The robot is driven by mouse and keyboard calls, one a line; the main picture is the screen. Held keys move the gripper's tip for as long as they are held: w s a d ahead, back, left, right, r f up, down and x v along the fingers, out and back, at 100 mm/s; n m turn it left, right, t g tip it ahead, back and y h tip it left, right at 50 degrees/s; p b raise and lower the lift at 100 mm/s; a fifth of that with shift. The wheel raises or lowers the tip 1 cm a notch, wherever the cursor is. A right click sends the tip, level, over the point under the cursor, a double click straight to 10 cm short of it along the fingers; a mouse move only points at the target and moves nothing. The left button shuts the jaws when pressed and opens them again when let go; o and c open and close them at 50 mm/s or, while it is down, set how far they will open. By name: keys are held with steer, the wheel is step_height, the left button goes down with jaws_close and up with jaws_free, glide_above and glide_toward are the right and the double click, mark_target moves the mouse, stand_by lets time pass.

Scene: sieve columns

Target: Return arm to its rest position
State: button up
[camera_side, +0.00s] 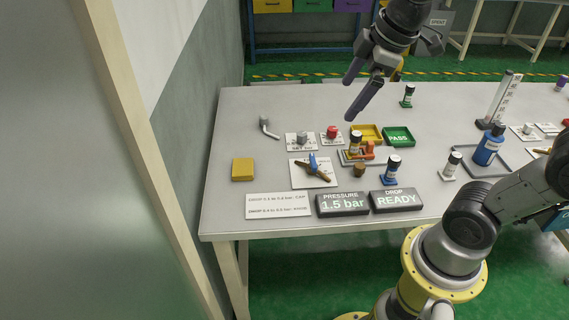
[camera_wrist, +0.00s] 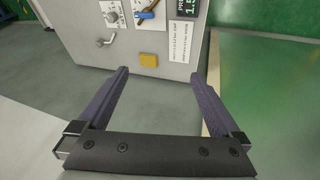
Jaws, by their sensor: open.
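My gripper (camera_side: 364,86) hangs in the air above the back middle of the table in the side view, its two dark fingers apart and nothing between them.
A wall stands left.

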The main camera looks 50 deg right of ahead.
steer(key=s+a+f+m, duration=0.2)
steer(key=s+f+m, duration=0.3)
steer(key=s, duration=0.6)
steer(key=m, duration=0.2)
steer(key=shift+s+m+t, duration=0.2)
steer(key=shift+m+t, duration=0.2)
